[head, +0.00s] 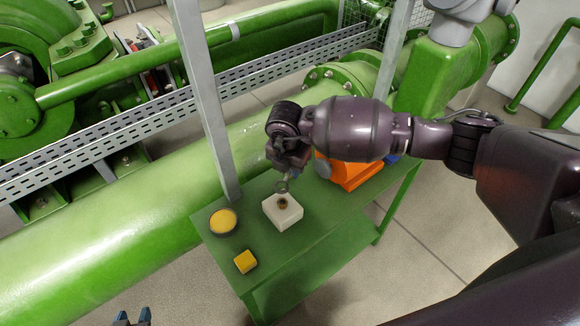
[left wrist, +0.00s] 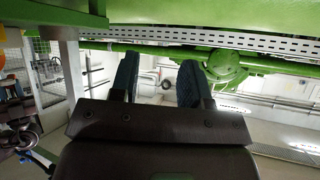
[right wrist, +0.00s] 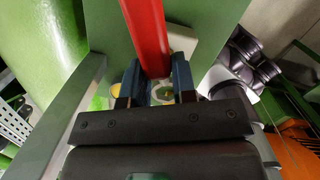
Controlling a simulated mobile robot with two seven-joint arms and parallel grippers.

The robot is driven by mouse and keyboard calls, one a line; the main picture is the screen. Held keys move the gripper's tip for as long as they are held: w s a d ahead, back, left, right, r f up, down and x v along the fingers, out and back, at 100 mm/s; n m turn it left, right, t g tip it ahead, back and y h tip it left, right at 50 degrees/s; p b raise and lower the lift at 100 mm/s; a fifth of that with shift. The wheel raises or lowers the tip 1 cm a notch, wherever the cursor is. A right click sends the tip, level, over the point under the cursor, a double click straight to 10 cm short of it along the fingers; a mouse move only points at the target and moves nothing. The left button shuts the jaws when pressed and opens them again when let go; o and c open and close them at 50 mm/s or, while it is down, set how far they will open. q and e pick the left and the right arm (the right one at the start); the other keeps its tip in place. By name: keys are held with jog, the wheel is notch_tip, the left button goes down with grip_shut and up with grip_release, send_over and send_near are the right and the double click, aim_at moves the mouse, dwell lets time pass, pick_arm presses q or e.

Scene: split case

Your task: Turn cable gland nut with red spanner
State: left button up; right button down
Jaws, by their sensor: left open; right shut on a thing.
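A white block (head: 270,213) with a small brass-coloured cable gland nut (head: 283,203) on top sits on the green table. My right gripper (head: 284,176) is above the block. In the right wrist view this gripper (right wrist: 154,85) is shut on the red spanner (right wrist: 147,35), whose red handle runs between the fingers. A grey ring-like end (head: 282,187) shows just above the nut in the head view; I cannot tell whether it touches the nut. My left gripper (head: 132,319) is at the bottom edge of the head view. Its fingers (left wrist: 158,82) are apart and empty.
The green table (head: 290,254) also carries a round yellow-topped thing (head: 223,221), a yellow cube (head: 245,261) and an orange object (head: 350,174), partly hidden by my right arm. A grey post (head: 204,95) stands at the table's back edge. Green pipes lie behind.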

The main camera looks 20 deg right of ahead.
notch_tip(320, 180, down, 2)
jog(key=shift+f+b, duration=0.25)
jog(key=shift+b, duration=0.55)
pick_arm(q)
jog(key=shift+w+d+f+b, duration=0.1)
jog(key=shift+w+f+b, duration=0.25)
jog(key=shift+f+b, duration=0.15)
jog(key=shift+w+f+b, duration=0.3)
jog(key=shift+f+b, duration=0.05)
jog(key=shift+f, duration=0.25)
pick_arm(e)
notch_tip(320, 180, down, 3)
jog(key=shift+r, duration=0.2)
pick_arm(q)
jog(key=shift+r, duration=0.1)
jog(key=shift+s+f, duration=0.2)
pick_arm(e)
jog(key=shift+f, duration=0.6)
pick_arm(q)
jog(key=shift+w+r, duration=0.15)
jog(key=shift+w, duration=0.1)
pick_arm(e)
jog(key=shift+f, duration=0.2)
jog(key=shift+f, duration=0.2)
pick_arm(q)
jog(key=shift+s, duration=0.25)
pick_arm(e)
jog(key=shift+f, duration=0.15)
